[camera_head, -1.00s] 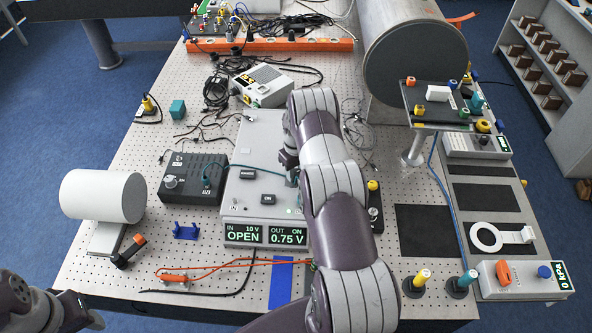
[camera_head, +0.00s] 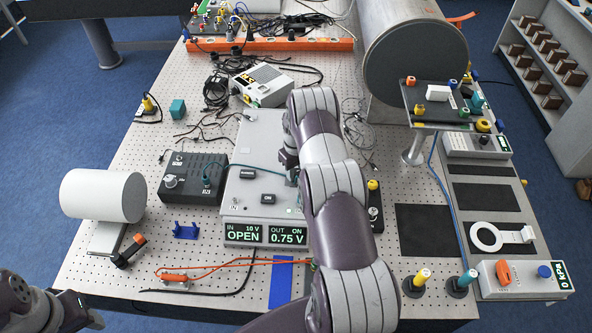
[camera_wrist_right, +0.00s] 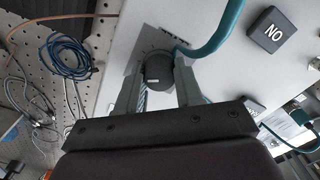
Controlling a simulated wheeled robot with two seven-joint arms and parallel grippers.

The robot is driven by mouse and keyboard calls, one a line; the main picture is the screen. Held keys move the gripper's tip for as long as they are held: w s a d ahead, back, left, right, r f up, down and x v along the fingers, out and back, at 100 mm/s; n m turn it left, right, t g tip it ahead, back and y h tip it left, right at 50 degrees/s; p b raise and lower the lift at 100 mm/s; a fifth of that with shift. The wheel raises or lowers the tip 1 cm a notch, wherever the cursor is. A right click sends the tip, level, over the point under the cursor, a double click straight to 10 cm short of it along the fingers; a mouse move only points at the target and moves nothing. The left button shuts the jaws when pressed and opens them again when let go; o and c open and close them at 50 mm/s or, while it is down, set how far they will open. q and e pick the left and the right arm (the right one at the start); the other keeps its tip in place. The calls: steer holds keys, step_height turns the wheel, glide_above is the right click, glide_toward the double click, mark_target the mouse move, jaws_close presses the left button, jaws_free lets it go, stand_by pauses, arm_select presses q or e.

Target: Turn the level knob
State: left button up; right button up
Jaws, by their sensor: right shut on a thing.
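A dark round knob with a pale mark (camera_wrist_right: 158,67) sits on a square plate of the light grey box, in the right wrist view. My right gripper (camera_wrist_right: 158,88) has one finger on each side of the knob and is shut on it. In the head view my right gripper (camera_head: 290,158) is at the right side of the grey box (camera_head: 262,140), and my arm hides the knob. The box's front display (camera_head: 266,235) reads IN 10 V OPEN and OUT ON 0.75 V. My left gripper (camera_head: 75,310) is at the lower left, away from the box; its fingers are unclear.
A teal cable (camera_wrist_right: 222,28) runs close beside the knob. A black box (camera_head: 193,180) stands left of the grey box, and a white cylinder (camera_head: 103,196) is farther left. A large metal pipe (camera_head: 415,55) stands behind at right. Loose cables lie around the grey box.

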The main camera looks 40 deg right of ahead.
steer(key=shift+w+d+r, duration=0.1)
steer(key=shift+w+r, duration=0.1)
steer(key=o, duration=1)
steer(key=shift+o, duration=0.2)
steer(key=shift+s, duration=0.15)
steer(key=shift+r, duration=0.1)
step_height(320, 180, up, 5)
steer(key=b, duration=0.3)
steer(key=shift+b, duration=0.4)
step_height(320, 180, up, 7)
steer(key=b, duration=0.2)
steer(key=shift+r, duration=0.2)
